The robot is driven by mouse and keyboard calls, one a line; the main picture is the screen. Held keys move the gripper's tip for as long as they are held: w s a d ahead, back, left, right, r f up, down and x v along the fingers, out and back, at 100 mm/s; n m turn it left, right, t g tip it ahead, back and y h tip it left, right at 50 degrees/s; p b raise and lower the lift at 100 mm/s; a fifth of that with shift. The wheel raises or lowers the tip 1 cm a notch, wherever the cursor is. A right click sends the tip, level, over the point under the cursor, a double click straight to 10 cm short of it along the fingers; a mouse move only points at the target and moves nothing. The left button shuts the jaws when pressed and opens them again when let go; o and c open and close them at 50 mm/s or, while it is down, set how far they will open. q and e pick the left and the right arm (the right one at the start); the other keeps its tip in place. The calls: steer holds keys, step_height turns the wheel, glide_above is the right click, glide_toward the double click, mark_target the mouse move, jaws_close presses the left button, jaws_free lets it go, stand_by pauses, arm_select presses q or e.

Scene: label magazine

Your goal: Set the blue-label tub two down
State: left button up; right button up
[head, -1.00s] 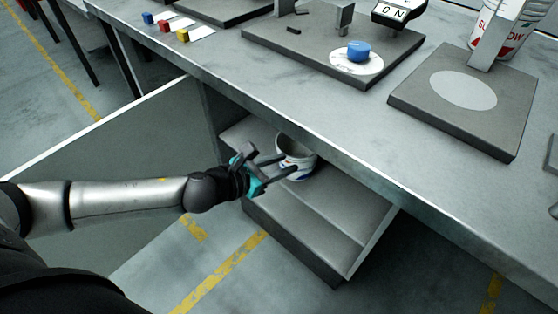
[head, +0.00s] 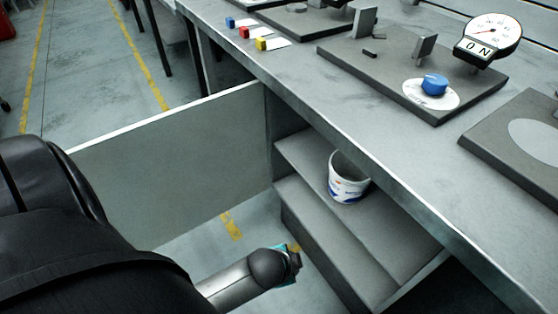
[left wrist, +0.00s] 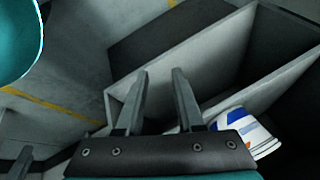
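The blue-label tub (head: 347,188) is white with an open top and blue and red marks. It stands upright on the upper level of a grey stepped unit under the bench in the head view. In the left wrist view the tub (left wrist: 252,135) is at the lower right, partly covered by the gripper body. My left gripper (left wrist: 158,85) is open, with nothing between its fingers, and apart from the tub. In the head view my left gripper (head: 290,262) is low, left of the stepped unit, its fingers not clear. My right gripper is not in view.
The grey stepped unit (head: 325,228) has a free lower level in front of the tub. A large grey panel (head: 180,165) stands to its left. The bench edge (head: 375,165) overhangs the tub. On the bench are a blue knob (head: 434,84) and a dial (head: 489,35).

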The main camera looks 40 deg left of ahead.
arm_select(q)
steer(key=s+d+f+n+g, duration=0.1)
steer(key=s+f+n+g, duration=0.1)
steer(key=s+n, duration=0.4)
steer(key=shift+s+d+f+g, duration=0.25)
steer(key=shift+s+f+g, duration=0.05)
steer(key=shift+s+f, duration=0.4)
steer(key=shift+f, duration=0.15)
